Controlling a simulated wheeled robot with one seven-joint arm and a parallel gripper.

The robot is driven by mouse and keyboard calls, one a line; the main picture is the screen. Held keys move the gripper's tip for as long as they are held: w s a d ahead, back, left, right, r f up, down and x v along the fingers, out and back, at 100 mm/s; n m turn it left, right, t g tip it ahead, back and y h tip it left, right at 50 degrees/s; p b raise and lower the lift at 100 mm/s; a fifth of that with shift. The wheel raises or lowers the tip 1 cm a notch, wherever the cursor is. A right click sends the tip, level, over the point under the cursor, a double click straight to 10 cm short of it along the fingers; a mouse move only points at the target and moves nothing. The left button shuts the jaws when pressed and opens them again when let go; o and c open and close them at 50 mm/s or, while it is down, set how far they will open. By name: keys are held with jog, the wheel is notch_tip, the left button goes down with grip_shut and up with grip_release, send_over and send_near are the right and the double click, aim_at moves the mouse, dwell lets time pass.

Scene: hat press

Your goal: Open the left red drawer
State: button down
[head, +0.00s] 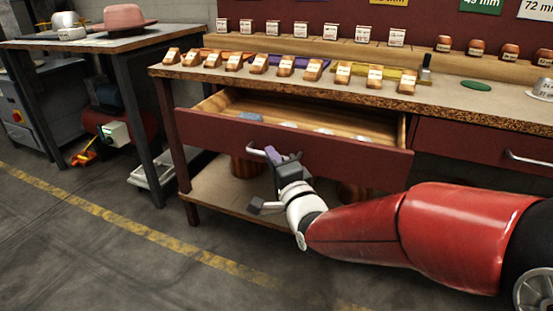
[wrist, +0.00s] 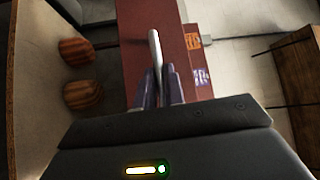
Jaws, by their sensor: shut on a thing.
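The left red drawer (head: 340,158) is pulled out from under the workbench, and its wooden inside shows with a few small items in it. Its metal bar handle (head: 258,152) is on the front panel. My gripper (head: 278,155) is at the handle, shut on it. In the wrist view the handle (wrist: 155,50) stands between the two fingers of my gripper (wrist: 158,85), with the red drawer front (wrist: 185,60) behind. The fingers hide part of the handle.
The closed right drawer (head: 480,155) has its own handle (head: 525,158). Wooden blocks with labels line the workbench top (head: 440,97). A lower shelf (head: 225,190) is under the drawer. A side table (head: 90,42) with hats stands at left. The floor in front is clear.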

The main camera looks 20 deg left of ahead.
jog(key=shift+s, duration=0.25)
jog(key=c, duration=1.5)
grip_release()
jog(key=v, duration=0.7)
jog(key=shift+s+d, duration=0.25)
jog(key=shift+s, duration=0.1)
